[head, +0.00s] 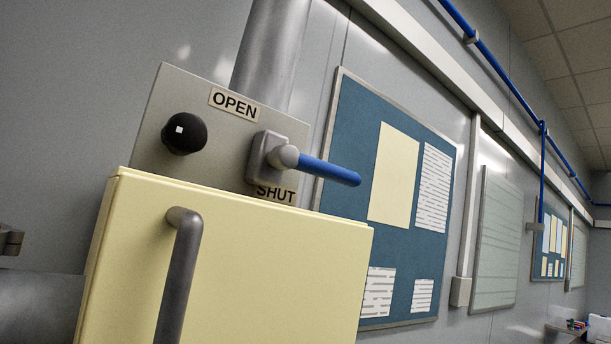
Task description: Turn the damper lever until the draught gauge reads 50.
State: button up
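The damper lever (328,171) has a blue grip on a grey hub and mount, on a grey plate (150,135) at upper left. Its grip points right and slightly down, between the OPEN label (234,104) above and the SHUT label (276,194) below. A black knob (185,133) with a white mark sits left of the lever. No draught gauge or reading shows. I cannot make out my gripper in this view.
A pale yellow cabinet (280,270) with a grey bar handle (181,270) stands in front, below the lever. A grey duct (272,50) rises behind the plate. A blue notice board (345,130) hangs to the right. A grey fitting (10,240) shows at the left edge.

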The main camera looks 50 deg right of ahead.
aim_at(288, 155)
jog(key=z, duration=1.05)
